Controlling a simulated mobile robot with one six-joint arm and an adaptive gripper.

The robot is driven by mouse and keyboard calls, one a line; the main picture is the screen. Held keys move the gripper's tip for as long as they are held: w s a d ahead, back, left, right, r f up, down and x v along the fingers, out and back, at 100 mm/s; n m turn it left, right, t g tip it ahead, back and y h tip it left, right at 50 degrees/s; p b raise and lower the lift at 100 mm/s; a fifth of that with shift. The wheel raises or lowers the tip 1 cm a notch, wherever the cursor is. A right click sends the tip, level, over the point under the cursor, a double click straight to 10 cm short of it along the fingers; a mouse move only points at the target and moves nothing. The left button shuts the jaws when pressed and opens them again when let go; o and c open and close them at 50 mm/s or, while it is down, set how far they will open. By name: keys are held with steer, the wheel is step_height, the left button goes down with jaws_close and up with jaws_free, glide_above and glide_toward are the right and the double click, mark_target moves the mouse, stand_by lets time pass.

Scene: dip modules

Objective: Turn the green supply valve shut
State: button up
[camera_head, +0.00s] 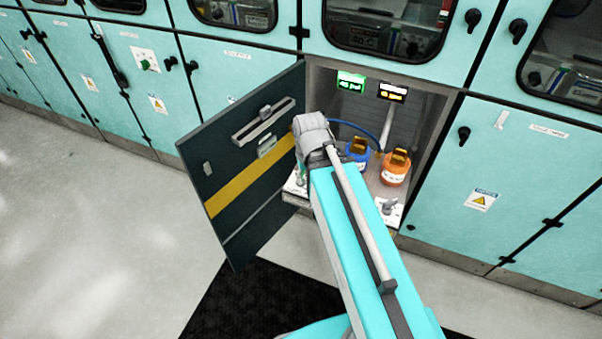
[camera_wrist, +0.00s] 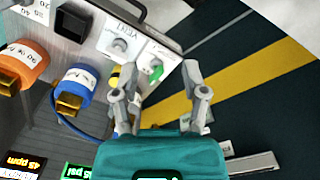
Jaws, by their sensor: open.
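The green supply valve (camera_wrist: 156,72) is a small green handle on a white plate in the open cabinet. In the wrist view it shows just beyond the space between my fingertips. A bit of green (camera_head: 299,181) at the cabinet's left front looks like the same valve in the head view, partly hidden by my arm. My gripper (camera_wrist: 160,75) is open and empty, one finger on each side of the valve in the picture. I cannot tell whether a finger touches it. In the head view my gripper is hidden behind my arm.
The dark open door (camera_head: 240,165) with a yellow stripe stands left of my arm. A blue bottle (camera_head: 358,151) and an orange bottle (camera_head: 395,167) stand inside. A grey VENT valve (camera_wrist: 120,45) is beside the green one. Green (camera_head: 350,82) and amber (camera_head: 392,92) displays hang above.

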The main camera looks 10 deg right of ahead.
steer(key=shift+d, duration=0.2)
steer(key=o, duration=0.4)
steer(key=shift+w, duration=0.1)
steer(key=shift+o, duration=1)
steer(key=shift+w+f, duration=0.1)
steer(key=shift+w, duration=0.2)
steer(key=w+f+n+b, duration=0.1)
steer(key=w+n, duration=0.4)
steer(key=w, duration=0.2)
steer(key=w+d+f+n+b, duration=0.1)
steer(key=w+f+n+b, duration=0.1)
steer(key=w+n, duration=0.3)
steer(key=w, duration=0.3)
steer(key=shift+d+f+n, duration=0.2)
steer(key=shift+d+n, duration=0.05)
steer(key=shift+n, duration=0.05)
steer(key=shift+f+b, duration=0.15)
steer(key=shift+b, duration=0.3)
step_height(320, 180, down, 14)
steer(key=b, duration=1.3)
steer(key=shift+r, duration=0.25)
